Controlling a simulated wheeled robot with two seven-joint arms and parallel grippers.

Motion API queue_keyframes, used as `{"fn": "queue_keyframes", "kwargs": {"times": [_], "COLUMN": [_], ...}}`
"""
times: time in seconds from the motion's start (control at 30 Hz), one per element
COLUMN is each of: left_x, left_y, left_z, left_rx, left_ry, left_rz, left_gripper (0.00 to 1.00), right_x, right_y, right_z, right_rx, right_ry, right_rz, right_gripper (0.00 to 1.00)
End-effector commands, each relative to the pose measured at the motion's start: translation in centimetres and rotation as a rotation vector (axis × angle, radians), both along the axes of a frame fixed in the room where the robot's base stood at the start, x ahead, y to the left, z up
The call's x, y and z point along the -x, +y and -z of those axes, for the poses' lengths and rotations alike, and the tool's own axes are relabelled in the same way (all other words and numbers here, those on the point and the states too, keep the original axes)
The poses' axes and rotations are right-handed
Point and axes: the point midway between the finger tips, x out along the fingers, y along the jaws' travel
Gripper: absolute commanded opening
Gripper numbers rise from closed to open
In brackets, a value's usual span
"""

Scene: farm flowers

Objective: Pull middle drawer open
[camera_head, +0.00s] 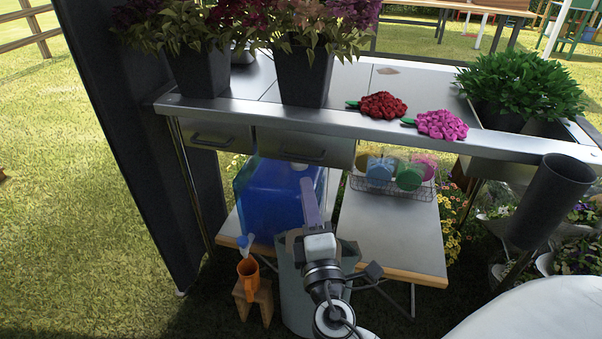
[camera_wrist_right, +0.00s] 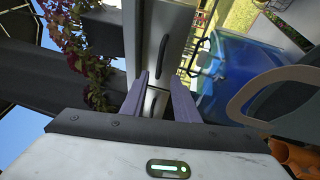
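The middle drawer (camera_head: 304,147) is under the metal tabletop, with a dark bar handle on its front. It looks shut. Its front also seems to show in the right wrist view (camera_wrist_right: 177,30), turned sideways, with an upright dark handle ahead of the fingertips. My right gripper (camera_head: 309,192) is below and in front of this drawer, apart from it. In the right wrist view, its purple fingers (camera_wrist_right: 157,78) stand apart with nothing held between them. My left gripper is not in view.
Another drawer (camera_head: 219,136) is on the left. Dark flower pots (camera_head: 303,76) and cut flowers (camera_head: 384,105) stand or lie on the tabletop.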

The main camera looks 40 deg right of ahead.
Motion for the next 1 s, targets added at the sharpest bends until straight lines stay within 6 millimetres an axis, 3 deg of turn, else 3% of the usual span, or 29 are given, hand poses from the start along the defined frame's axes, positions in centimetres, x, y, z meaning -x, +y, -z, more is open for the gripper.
{"fn": "queue_keyframes", "kwargs": {"times": [0.53, 0.97, 1.0], "left_x": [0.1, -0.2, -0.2], "left_y": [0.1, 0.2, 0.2], "left_z": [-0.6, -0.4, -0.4], "left_rx": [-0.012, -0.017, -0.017], "left_ry": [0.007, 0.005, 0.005], "left_rz": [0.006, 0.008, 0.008], "left_gripper": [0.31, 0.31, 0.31], "right_x": [-7.7, -8.8, -8.8], "right_y": [-3.9, -4.5, -4.5], "right_z": [-1.7, -1.8, -1.7], "right_rx": [0.002, 0.002, 0.002], "right_ry": [-0.002, 0.0, 0.0], "right_rz": [0.0, 0.0, 0.0], "right_gripper": [0.28, 0.28, 0.24]}}
